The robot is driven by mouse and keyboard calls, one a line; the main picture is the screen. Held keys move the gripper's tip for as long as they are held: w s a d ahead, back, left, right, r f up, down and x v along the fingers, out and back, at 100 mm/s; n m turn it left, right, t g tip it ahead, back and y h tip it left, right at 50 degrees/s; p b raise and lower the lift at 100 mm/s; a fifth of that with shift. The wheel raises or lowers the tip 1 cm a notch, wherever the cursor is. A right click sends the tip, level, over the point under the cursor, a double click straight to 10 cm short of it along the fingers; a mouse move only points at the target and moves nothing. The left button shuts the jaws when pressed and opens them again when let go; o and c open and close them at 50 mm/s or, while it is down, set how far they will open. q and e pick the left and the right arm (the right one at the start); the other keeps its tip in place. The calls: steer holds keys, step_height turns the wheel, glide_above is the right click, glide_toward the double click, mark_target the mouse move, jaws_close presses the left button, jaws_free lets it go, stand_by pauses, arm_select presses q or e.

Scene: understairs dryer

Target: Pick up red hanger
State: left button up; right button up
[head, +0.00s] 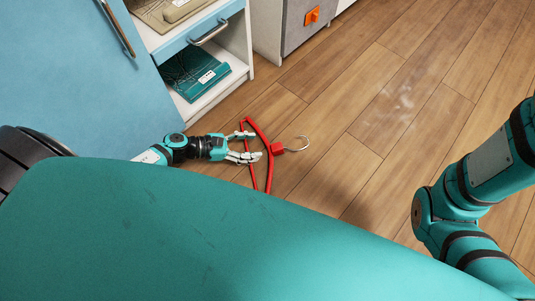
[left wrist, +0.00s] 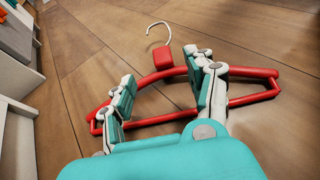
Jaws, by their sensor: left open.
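The red hanger (head: 264,147) lies on the wooden floor in the head view, with its silver hook (head: 303,143) pointing right. My right gripper is out of view; only my right arm shows at the right.
A blue cabinet door (head: 65,60) stands at the left, beside an open white shelf unit (head: 235,70) holding a teal item (head: 195,72). A grey drawer unit (head: 300,20) with an orange handle stands behind. The floor (head: 400,90) to the right is clear.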

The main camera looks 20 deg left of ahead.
mark_target(277, 146)
arm_select(q)
steer(key=b+x, duration=0.1)
steer(key=x, duration=0.3)
steer(key=shift+w+d+f, duration=0.15)
steer(key=b+x, duration=0.3)
steer(key=x, duration=0.1)
steer(key=shift+d+f, duration=0.2)
steer(key=shift+w+d+b, duration=0.15)
steer(key=shift+d+b, duration=0.15)
steer(key=shift+d, duration=0.05)
jaws_close()
